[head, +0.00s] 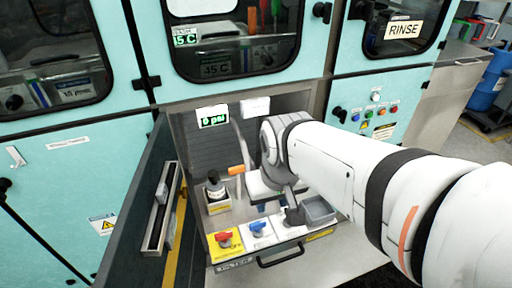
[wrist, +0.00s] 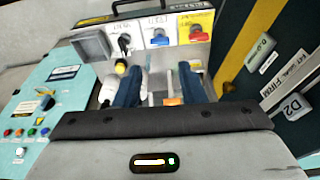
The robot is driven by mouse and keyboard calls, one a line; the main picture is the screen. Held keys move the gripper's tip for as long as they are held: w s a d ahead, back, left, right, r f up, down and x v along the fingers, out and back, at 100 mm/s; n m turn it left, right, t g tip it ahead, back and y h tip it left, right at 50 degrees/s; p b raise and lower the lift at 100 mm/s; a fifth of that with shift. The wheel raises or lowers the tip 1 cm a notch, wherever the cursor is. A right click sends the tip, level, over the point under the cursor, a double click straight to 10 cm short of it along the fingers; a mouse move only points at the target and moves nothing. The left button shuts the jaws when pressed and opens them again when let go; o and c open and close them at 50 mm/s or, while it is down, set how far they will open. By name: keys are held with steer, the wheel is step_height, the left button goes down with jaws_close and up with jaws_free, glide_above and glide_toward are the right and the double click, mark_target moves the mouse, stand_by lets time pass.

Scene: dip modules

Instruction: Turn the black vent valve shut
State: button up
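The black vent valve (wrist: 125,43) sits on a pale plate at the left of the row of three valves in the wrist view. In the head view the black valve (head: 293,214) is partly hidden beside my arm. The blue valve (wrist: 160,39) is in the middle and the red valve (wrist: 197,34) on a yellow plate at the other end. My gripper (wrist: 159,72) is open, its two dark blue fingers apart and apart from the valves. In the head view my gripper's fingers are mostly hidden behind the wrist.
A grey tray (head: 319,210) stands right beside the black valve. A dark bottle (head: 214,187) stands in a holder at the left of the bay. An open dark door (head: 140,215) bounds the left side. A display (head: 213,117) reads 0 psi. A drawer handle (head: 281,256) juts out in front.

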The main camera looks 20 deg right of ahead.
steer(key=w+d+f+g+b, duration=0.1)
steer(key=w+d+f+b, duration=0.1)
steer(key=w+d+f, duration=0.1)
steer(key=w+d+f+b, duration=0.1)
steer(key=w+d+f, duration=0.3)
steer(key=f, duration=0.4)
steer(key=w+d+f+g+b, duration=0.1)
steer(key=w+d+f+b, duration=0.1)
steer(key=w+d+f, duration=0.2)
steer(key=shift+w+d+f+n+g+b, duration=0.15)
steer(key=shift+w+f+b, duration=0.1)
steer(key=shift+f, duration=0.25)
steer(key=shift+w+a+f+n+g+b, duration=0.15)
steer(key=shift+w+f, duration=0.1)
steer(key=shift+f, duration=0.25)
steer(key=f, duration=0.8)
steer(key=shift+d+f+b, duration=0.15)
steer(key=shift+d+b, duration=0.15)
steer(key=shift+b, duration=0.1)
steer(key=shift+c, duration=0.3)
jaws_close()
